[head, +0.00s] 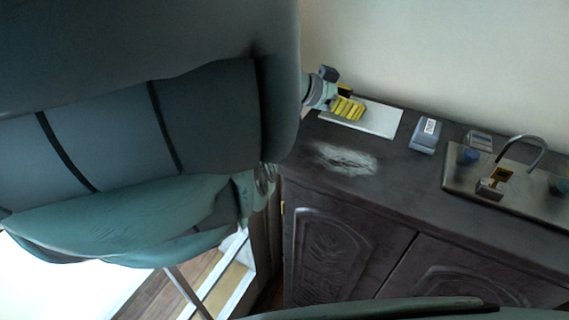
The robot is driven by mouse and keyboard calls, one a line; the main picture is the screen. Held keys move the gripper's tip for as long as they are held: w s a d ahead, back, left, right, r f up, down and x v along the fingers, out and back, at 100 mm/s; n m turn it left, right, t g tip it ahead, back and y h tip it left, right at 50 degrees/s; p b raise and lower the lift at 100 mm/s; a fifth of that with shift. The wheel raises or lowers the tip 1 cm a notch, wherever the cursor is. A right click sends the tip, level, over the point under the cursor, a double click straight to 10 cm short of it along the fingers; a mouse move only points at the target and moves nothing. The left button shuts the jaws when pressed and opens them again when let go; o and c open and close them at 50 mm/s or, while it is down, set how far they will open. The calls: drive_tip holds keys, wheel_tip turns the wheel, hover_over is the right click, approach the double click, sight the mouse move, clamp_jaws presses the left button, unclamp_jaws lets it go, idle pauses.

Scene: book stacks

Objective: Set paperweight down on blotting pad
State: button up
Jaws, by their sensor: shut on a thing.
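A flat white pad (385,119), which looks like the blotting pad, lies on the dark cabinet top near the wall. My gripper (349,108), with yellow ribbed fingers, is over the left part of this pad. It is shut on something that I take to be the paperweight. The fingers hide the held thing, so its shape and colour cannot be made out. I cannot tell whether it touches the pad or is held just above it.
A grey box with a white label (427,135) stands right of the pad. Farther right is a tray (455,180) with an arched metal piece (530,141) and small items. A pale scuffed patch (345,159) marks the bare cabinet top in front. My own arm fills the left.

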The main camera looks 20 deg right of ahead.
drive_tip(key=shift+w+a+f+b, duration=0.1)
drive_tip(key=shift+w+a+b, duration=0.05)
drive_tip(key=shift+w+b, duration=0.15)
drive_tip(key=o, duration=1.3)
drive_tip(key=shift+r+p, duration=0.25)
drive_tip(key=shift+p, duration=0.05)
drive_tip(key=b+v, duration=0.2)
drive_tip(key=v, duration=0.4)
drive_tip(key=shift+a+f, duration=0.1)
drive_tip(key=shift+a, duration=0.1)
drive_tip(key=shift+a+r, duration=0.25)
drive_tip(key=shift+a, duration=0.25)
